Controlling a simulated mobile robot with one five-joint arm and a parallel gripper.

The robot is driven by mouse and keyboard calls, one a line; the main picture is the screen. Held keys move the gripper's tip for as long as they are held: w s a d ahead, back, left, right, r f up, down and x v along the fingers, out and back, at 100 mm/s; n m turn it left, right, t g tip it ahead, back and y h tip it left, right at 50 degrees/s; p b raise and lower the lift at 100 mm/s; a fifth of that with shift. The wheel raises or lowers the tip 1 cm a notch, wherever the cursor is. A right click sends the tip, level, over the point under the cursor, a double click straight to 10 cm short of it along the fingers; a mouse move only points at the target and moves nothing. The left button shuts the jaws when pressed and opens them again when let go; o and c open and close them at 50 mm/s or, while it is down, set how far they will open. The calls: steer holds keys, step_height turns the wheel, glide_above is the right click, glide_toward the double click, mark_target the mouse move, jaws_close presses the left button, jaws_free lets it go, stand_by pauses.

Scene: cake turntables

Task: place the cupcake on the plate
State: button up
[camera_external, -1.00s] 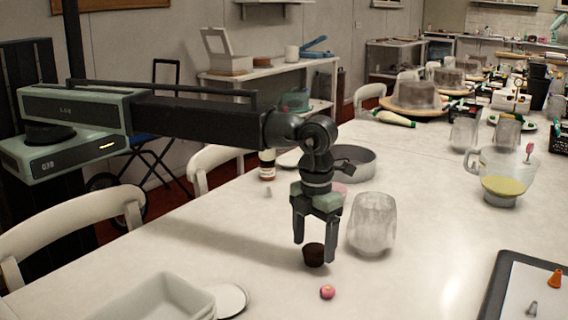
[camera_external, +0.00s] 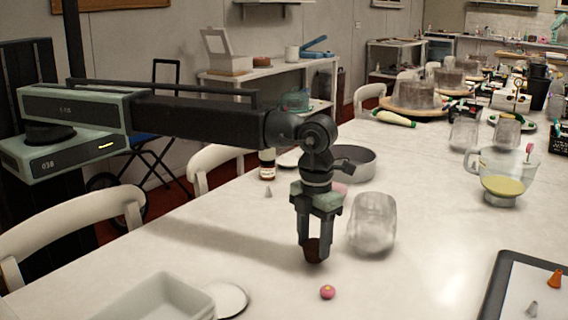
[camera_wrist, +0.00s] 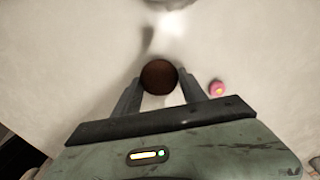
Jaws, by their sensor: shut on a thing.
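The cupcake (camera_external: 312,249) is a small dark brown cup shape low over the white table. My gripper (camera_external: 313,254) points down and is shut on it, with a finger on each side. In the wrist view the cupcake (camera_wrist: 158,76) shows as a round brown top between the fingertips (camera_wrist: 160,84). I cannot tell whether its base touches the table. A small round white plate (camera_external: 231,301) lies at the lower left, beside a white tray. A pinkish disc (camera_external: 341,189) shows partly behind my gripper.
A clear ribbed glass (camera_external: 372,225) stands close to the right of my gripper. A small pink ball-like sweet (camera_external: 327,292) lies in front. The white rectangular tray (camera_external: 150,300) is at lower left. A grey round pan (camera_external: 352,162) stands behind. A dark-edged tablet or board (camera_external: 515,295) lies at right.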

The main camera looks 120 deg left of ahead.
step_height(320, 180, up, 3)
steer(key=shift+p, duration=1.15)
steer(key=s+d, duration=0.1)
steer(key=s, duration=0.4)
steer(key=s+d, duration=0.1)
steer(key=s, duration=0.4)
steer(key=s+d+r, duration=0.1)
steer(key=s, duration=0.4)
steer(key=shift+s+d+p, duration=0.1)
steer(key=shift+s+p, duration=0.3)
